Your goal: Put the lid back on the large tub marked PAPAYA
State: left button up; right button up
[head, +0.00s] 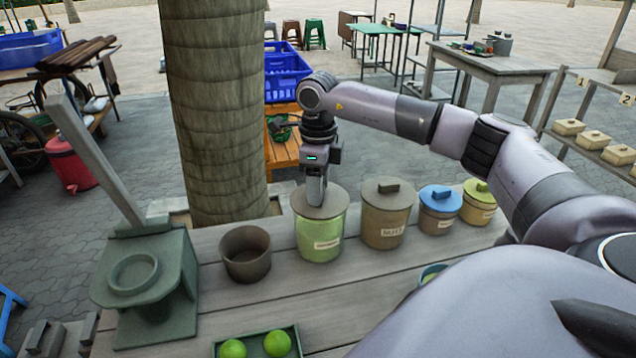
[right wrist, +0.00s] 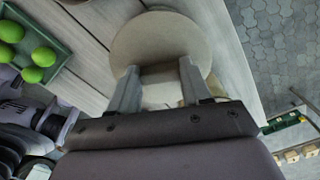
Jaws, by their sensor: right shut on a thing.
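A large see-through green tub (head: 320,240) stands on the plank table; the lettering on its pale label is too small to read. A round grey-beige lid (head: 335,205) is at the tub's mouth and looks about level; I cannot tell whether it is fully seated. My right gripper (head: 316,197) points down over this lid and is shut on its handle. In the right wrist view, the lid (right wrist: 150,38) lies beyond the two fingers (right wrist: 158,88), which mostly hide the handle. My left gripper is not in view.
Right of the tub stand a brown-lidded tub (head: 385,220), a blue-lidded tub (head: 440,212) and a yellow-green-lidded tub (head: 478,205). Left are an open brown pot (head: 246,262) and a green stand (head: 150,265). A tray (head: 297,340) of green fruit is in front. A tree trunk (head: 215,110) rises behind.

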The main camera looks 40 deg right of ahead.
dwell(0.4)
jog(key=o, duration=1.5)
jog(key=shift+r+p, duration=3.05)
jog(key=shift+r, duration=0.5)
jog(key=shift+f, duration=0.1)
grip_shut()
